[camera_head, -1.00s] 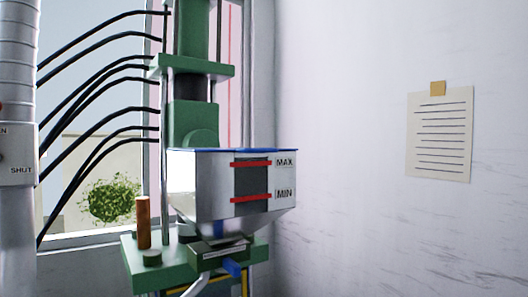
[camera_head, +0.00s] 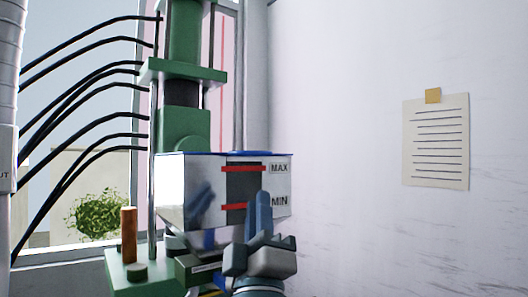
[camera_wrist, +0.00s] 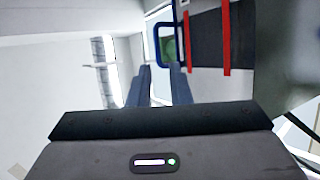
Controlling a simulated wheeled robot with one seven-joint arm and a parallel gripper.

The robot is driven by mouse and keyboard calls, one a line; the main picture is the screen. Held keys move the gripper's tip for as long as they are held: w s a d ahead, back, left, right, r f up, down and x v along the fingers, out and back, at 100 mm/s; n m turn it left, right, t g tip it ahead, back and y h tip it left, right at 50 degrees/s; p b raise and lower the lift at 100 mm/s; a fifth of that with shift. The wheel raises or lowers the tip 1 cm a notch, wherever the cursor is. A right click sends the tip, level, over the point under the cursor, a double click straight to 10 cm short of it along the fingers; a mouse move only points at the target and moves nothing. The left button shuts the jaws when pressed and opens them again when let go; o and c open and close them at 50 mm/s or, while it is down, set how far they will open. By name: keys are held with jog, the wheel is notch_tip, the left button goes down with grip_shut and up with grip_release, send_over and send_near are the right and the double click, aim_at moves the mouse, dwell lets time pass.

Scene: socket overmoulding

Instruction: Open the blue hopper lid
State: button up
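The metal hopper (camera_head: 205,178) stands on the green machine, with a dark window and red MAX and MIN bars on its front. Its blue lid (camera_head: 225,153) shows edge-on as a thin flat line along the top, lying shut. My gripper (camera_head: 260,196) is in front of the hopper's lower right, below the lid, fingers pointing up. In the wrist view its two fingers (camera_wrist: 162,68) stand apart with an empty gap between them. A blue loop-like edge (camera_wrist: 156,42) shows beyond the fingertips, beside the hopper front with its red bars (camera_wrist: 226,40).
The green press column (camera_head: 184,130) rises behind the hopper. Black hoses (camera_head: 75,75) run to it from the left. An orange-brown cylinder (camera_head: 129,234) stands on the green base. A sheet of paper (camera_head: 436,142) hangs on the right wall. Space right of the hopper is free.

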jog(key=p+x, duration=0.6)
jog(key=x, duration=0.7)
jog(key=shift+r, duration=0.4)
jog(key=shift+w, duration=0.1)
grip_shut()
